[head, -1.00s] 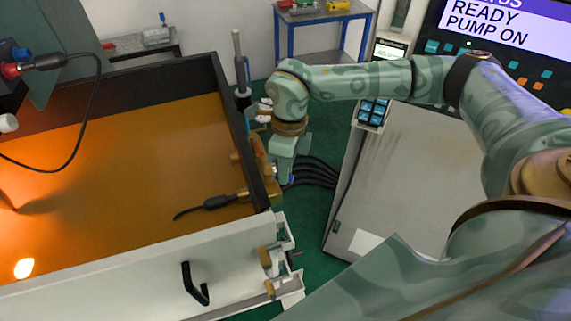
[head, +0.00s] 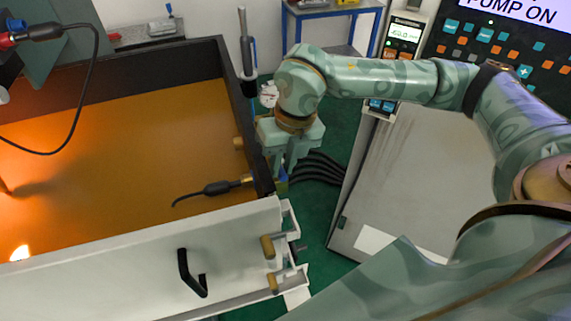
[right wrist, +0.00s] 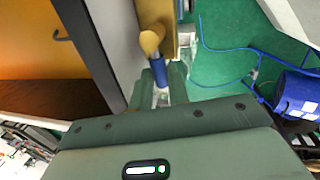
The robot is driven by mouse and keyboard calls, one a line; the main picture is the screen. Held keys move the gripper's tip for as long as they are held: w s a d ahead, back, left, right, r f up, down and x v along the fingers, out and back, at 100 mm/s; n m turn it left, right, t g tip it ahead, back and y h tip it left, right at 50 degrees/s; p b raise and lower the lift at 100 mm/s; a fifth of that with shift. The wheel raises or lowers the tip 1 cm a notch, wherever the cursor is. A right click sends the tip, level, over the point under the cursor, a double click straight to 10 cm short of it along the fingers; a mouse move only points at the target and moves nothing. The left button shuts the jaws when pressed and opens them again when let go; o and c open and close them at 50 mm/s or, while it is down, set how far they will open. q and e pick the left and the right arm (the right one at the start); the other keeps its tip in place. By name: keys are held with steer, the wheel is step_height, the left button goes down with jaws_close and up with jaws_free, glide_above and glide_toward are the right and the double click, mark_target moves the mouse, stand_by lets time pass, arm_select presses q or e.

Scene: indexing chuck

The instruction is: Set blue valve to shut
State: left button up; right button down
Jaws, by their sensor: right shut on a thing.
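The blue valve's handle (right wrist: 158,72) shows in the right wrist view as a short blue lever under a rounded brass end, beside a brass block (right wrist: 185,30). My right gripper (right wrist: 163,96) is shut on this blue handle. In the head view my right gripper (head: 282,170) points down at the outer right wall of the tank, near its front corner. The gripper hides most of the valve there. My left gripper is in neither view.
The tank (head: 130,225) holds amber liquid, and a black probe (head: 220,188) reaches in at its right wall. Brass fittings (head: 268,246) stick out at the front right corner. Black hoses (head: 318,168) run to a grey cabinet (head: 400,185). Green floor shows between tank and cabinet.

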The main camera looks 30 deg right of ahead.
steer(key=shift+w+a+m+b, duration=0.1)
steer(key=shift+a+m+b, duration=0.15)
steer(key=shift+m, duration=0.25)
steer(key=shift+r, duration=0.1)
steer(key=c, duration=1.3)
jaws_free()
steer(key=shift+d, duration=0.1)
steer(key=shift+c, duration=0.2)
steer(key=shift+d, duration=0.1)
